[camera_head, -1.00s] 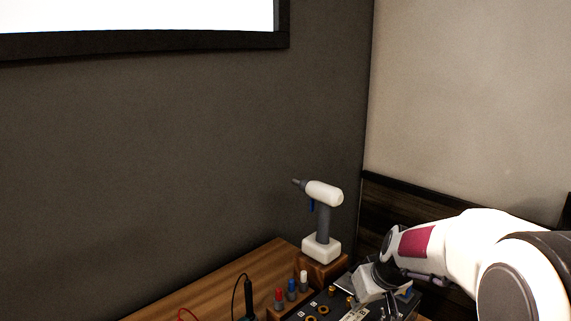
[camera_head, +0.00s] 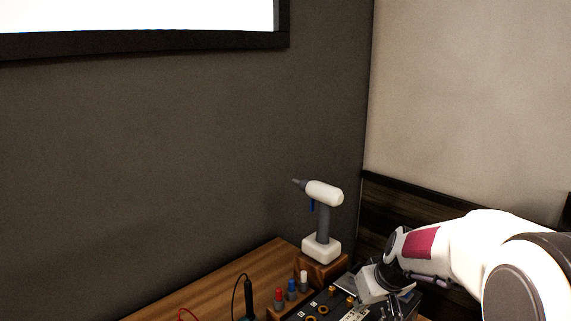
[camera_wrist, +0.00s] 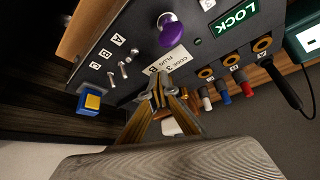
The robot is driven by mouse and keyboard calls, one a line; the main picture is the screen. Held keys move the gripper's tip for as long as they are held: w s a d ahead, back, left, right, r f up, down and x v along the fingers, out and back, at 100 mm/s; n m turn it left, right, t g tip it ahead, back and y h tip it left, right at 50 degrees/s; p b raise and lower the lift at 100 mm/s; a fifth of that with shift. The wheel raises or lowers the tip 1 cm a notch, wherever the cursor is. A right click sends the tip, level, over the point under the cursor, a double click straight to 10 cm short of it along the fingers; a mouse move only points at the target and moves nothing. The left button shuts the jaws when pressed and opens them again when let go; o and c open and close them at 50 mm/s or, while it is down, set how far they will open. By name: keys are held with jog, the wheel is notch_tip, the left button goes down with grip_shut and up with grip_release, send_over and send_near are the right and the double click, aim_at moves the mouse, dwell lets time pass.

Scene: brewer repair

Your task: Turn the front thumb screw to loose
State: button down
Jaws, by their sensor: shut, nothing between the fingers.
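My gripper (camera_wrist: 165,92) is shut in the wrist view, its fingertips together over the dark panel (camera_wrist: 128,85) beside a white label reading "CODE 3 PLUG B" (camera_wrist: 168,61). I see nothing held between the fingers. I cannot pick out the front thumb screw for certain; the fingers cover part of the panel near their tips. In the head view my gripper (camera_head: 397,306) is low at the right over the panel, partly hidden by its own wrist.
The panel carries a purple knob (camera_wrist: 172,30), toggle switches (camera_wrist: 119,67), a yellow-topped blue button (camera_wrist: 92,101), a green LOCK sign (camera_wrist: 235,17) and brass sockets (camera_wrist: 206,73). Red, blue and white plugs (camera_head: 291,288) stand beside it. A white-and-grey drill-shaped tool (camera_head: 323,230) stands behind.

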dwell(0.4)
jog(key=shift+r, duration=3)
jog(key=shift+s+a+r, duration=0.1)
jog(key=shift+a+r, duration=0.15)
jog(key=shift+a, duration=0.3)
jog(key=shift+s+a+r, duration=0.1)
jog(key=shift+a+r, duration=0.15)
jog(key=shift+a, duration=0.25)
jog(key=shift+f, duration=0.2)
jog(key=shift+f, duration=3.35)
jog(key=shift+w+d, duration=0.1)
jog(key=shift+w, duration=0.2)
